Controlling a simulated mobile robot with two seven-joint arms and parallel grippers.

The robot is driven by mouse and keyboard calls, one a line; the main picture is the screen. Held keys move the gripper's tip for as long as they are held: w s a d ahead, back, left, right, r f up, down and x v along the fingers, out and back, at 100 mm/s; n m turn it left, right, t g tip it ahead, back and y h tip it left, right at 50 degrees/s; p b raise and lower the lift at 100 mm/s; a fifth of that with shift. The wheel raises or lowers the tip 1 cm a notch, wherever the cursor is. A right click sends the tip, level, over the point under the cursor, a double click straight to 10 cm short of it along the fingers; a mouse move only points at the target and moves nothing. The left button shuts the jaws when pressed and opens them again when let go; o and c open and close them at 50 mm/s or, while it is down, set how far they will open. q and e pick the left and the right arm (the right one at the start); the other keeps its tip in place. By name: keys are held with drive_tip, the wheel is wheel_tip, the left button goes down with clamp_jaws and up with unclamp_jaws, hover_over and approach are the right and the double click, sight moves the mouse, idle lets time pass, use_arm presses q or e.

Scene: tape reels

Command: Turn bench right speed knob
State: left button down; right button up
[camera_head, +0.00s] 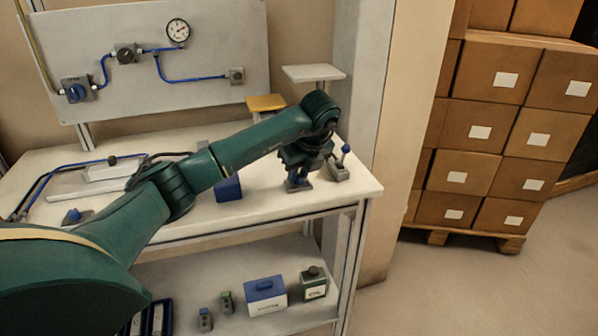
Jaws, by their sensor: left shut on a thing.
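The bench right speed knob (298,182) is a small blue knob on a grey base near the right front of the white bench (250,207). My left gripper (299,172) points down over it and is shut on it. The gripper hides the upper part of the knob, so its turned angle cannot be read. A similar blue knob (73,215) on a grey base sits at the bench's left. My right gripper is not in view.
A small lever with a blue ball (346,149) stands just right of my gripper. A blue block (228,188) lies to its left. A yellow-topped stand (265,103) and a white-topped stand (312,73) are behind. Stacked cartons (480,132) stand at right.

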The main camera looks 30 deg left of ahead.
use_arm(q)
drive_tip(key=c, duration=1.3)
unclamp_jaws()
drive_tip(key=shift+r, duration=0.1)
drive_tip(key=p+v, duration=0.1)
drive_tip(key=v, duration=1.2)
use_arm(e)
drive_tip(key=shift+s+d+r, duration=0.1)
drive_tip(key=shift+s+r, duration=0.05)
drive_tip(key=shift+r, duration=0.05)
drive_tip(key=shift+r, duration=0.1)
